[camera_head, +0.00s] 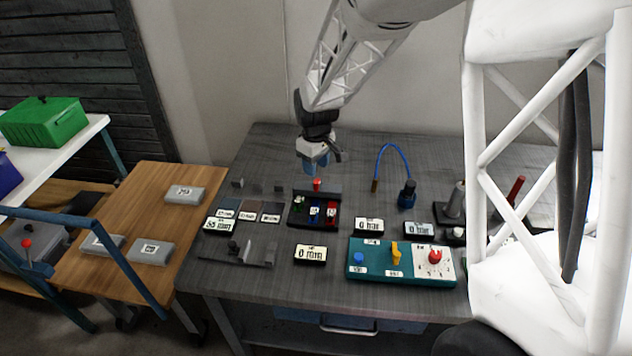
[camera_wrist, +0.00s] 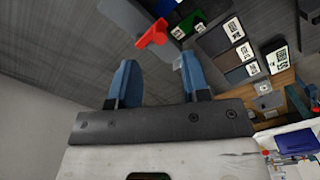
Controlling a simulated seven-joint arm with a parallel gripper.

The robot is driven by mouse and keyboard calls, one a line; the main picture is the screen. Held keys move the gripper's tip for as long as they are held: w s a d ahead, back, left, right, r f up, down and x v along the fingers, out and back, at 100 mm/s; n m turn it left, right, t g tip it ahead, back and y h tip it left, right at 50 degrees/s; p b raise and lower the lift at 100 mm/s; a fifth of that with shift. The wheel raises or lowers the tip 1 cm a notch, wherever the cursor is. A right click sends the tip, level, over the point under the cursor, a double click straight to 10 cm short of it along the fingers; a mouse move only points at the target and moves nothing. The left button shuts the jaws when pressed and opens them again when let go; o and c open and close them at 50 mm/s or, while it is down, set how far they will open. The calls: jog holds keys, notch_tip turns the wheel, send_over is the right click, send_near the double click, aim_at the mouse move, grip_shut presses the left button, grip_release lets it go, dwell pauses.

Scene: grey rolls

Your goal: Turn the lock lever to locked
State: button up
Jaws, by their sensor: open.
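My gripper (camera_head: 316,168) hangs over the back of the grey table with its fingers pointing down. In the wrist view its two blue fingers (camera_wrist: 158,65) are apart with nothing between them. A small red handle (camera_head: 317,184) stands just below the fingertips at the back of a black tray. In the wrist view a red handle (camera_wrist: 153,33) shows beyond the fingertips, apart from them. A teal panel (camera_head: 372,273) nearer the front carries a blue button, a yellow switch (camera_head: 395,252) and a red knob (camera_head: 434,256). No label marks the lock lever clearly.
The black tray (camera_head: 294,221) holds small coloured pieces. Labelled blocks and plates lie around it. A blue cable loop (camera_head: 393,147) rises at the right, near a grey post (camera_head: 457,198) and a red-handled lever (camera_head: 516,189). A wooden table (camera_head: 140,210) with grey boxes stands left.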

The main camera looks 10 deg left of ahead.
aim_at(316, 181)
jog(key=shift+f, duration=3.25)
jog(key=shift+c, duration=0.2)
grip_shut()
